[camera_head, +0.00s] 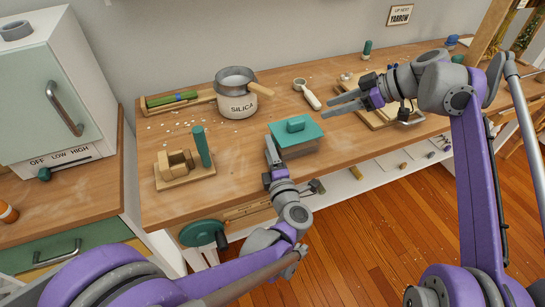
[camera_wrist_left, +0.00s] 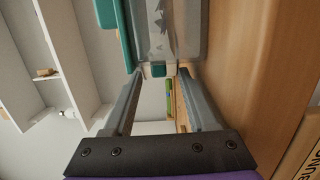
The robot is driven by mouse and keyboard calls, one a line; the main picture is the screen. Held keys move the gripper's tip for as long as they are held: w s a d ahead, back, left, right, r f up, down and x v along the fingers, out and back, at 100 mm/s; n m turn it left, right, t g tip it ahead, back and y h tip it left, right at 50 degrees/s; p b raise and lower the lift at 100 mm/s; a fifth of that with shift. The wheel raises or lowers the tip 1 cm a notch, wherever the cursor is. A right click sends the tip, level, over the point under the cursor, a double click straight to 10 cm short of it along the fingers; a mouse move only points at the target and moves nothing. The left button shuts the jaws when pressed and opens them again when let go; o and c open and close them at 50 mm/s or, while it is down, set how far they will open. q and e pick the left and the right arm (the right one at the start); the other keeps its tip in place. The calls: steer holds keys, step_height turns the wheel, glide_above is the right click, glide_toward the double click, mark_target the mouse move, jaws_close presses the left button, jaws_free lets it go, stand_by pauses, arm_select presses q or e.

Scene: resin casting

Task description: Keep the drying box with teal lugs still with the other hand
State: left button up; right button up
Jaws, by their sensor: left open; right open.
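The drying box (camera_head: 300,146) stands near the front edge of the workbench, with a teal lid (camera_head: 298,133) and a raised teal handle on top. In the left wrist view its clear wall (camera_wrist_left: 182,35) fills the top, and a small teal lug (camera_wrist_left: 158,70) sticks out toward me. My left gripper (camera_head: 271,155) is open at the box's left side. In the left wrist view its fingertips (camera_wrist_left: 161,76) stand either side of the lug; I cannot tell whether they touch it. My right gripper (camera_head: 342,112) is open and empty, right of the box and above the bench.
A pot marked SILICA (camera_head: 238,107) with a sieve on it stands behind the box. A wooden stand with a teal cylinder (camera_head: 202,147) is left. A white-headed scoop (camera_head: 307,95) lies behind; a wooden board (camera_head: 385,118) lies right, under my right arm.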

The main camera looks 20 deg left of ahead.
arm_select(q)
steer(key=x, duration=0.7)
steer(key=shift+w+a, duration=0.15)
steer(key=shift+w, duration=0.15)
jaws_close()
stand_by(1.5)
stand_by(0.4)
steer(key=shift+f, duration=0.1)
stand_by(0.7)
